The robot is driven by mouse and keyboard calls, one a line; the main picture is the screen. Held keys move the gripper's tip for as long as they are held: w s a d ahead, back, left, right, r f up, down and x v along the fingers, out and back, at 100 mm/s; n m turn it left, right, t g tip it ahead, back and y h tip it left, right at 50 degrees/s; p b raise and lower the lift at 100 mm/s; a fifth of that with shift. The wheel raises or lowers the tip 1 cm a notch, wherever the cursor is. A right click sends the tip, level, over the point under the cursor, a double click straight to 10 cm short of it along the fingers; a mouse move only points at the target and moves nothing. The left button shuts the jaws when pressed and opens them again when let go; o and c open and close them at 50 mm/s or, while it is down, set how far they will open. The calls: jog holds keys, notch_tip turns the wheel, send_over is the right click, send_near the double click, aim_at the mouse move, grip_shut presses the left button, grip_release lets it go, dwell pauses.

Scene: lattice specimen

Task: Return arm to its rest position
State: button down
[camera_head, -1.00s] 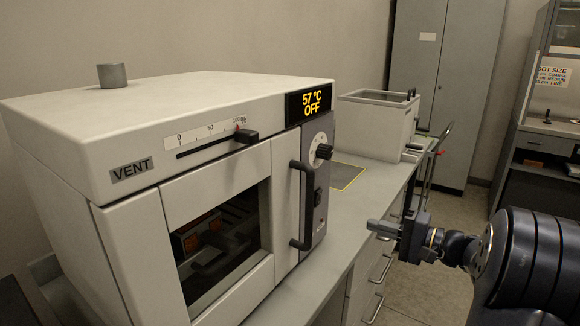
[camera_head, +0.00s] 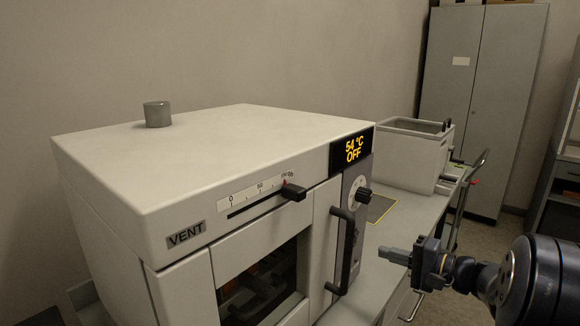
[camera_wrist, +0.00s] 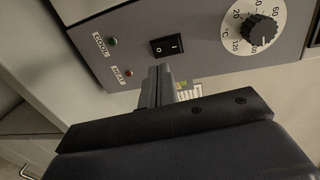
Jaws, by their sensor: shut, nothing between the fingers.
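My gripper (camera_head: 398,256) is at the lower right of the head view, in front of the oven's right side and beside the door handle. Its fingers are together and empty, pointing left. In the wrist view my gripper (camera_wrist: 160,80) points toward the oven's control panel (camera_wrist: 200,45), with a gap I cannot judge. That panel carries a black rocker switch (camera_wrist: 166,46) and a temperature dial (camera_wrist: 262,30). The white oven (camera_head: 190,165) has its door shut, and its display (camera_head: 353,148) reads 54 °C OFF.
The oven's vertical door handle (camera_head: 341,250) stands out near my gripper. A grey bench (camera_head: 405,222) runs to the back, with a grey open-topped box (camera_head: 412,155) on it. A tall grey cabinet (camera_head: 485,110) stands behind. Floor at the right is partly open.

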jog(key=shift+v, duration=1.25)
jog(key=shift+w+a, duration=0.1)
